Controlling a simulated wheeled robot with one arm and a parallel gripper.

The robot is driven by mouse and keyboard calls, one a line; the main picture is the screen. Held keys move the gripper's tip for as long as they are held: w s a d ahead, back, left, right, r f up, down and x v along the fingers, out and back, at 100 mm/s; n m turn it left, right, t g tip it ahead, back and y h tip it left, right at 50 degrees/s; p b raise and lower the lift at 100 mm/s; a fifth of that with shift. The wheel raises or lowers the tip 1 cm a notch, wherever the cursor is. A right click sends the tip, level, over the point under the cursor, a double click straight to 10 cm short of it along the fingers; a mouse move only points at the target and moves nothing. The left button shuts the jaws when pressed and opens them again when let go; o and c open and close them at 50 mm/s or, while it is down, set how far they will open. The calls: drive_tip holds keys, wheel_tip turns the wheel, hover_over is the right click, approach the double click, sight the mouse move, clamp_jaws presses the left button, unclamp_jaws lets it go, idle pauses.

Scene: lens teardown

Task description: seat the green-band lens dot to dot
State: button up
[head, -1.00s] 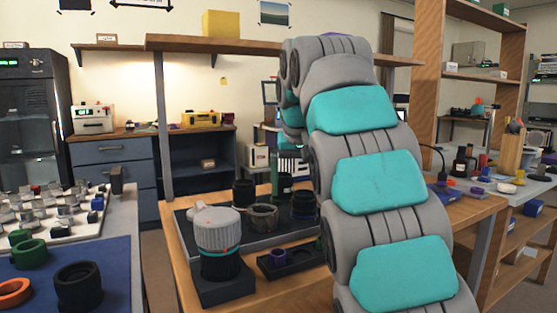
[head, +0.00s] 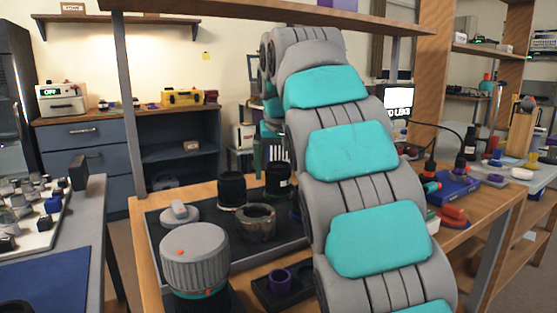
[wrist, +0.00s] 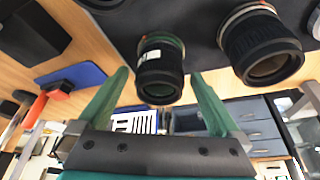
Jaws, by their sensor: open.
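In the wrist view, the green-band lens (wrist: 160,66) is a black barrel with a green ring and a white label, on a dark surface. My gripper (wrist: 160,78) is open, its two green fingers spread either side of the lens's near end in the picture, with gaps showing. Contact is not visible. In the head view, my arm hides most of my gripper; a green finger-like part (head: 258,157) shows beside it. Two black barrels (head: 232,190) (head: 278,178) stand on the dark mat (head: 165,240).
A grey ribbed cylinder (head: 195,255) with an orange dot stands at the front. Another large lens (wrist: 262,48) sits close right in the wrist view. A shelf post (head: 130,110) rises at left.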

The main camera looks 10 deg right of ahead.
sight(278, 179)
drive_tip(key=shift+x, duration=1.65)
clamp_jaws()
drive_tip(key=shift+r+m+p, duration=0.1)
drive_tip(key=shift+m+p, duration=0.2)
drive_tip(key=shift+p, duration=0.1)
drive_tip(key=shift+a, duration=0.1)
drive_tip(key=shift+m+h+p, duration=0.4)
drive_tip(key=shift+m+p, duration=0.4)
drive_tip(key=shift+m, duration=0.1)
drive_tip(key=shift+m+g+h+p, duration=0.3)
drive_tip(key=shift+m+p, duration=0.35)
drive_tip(key=shift+m, duration=0.15)
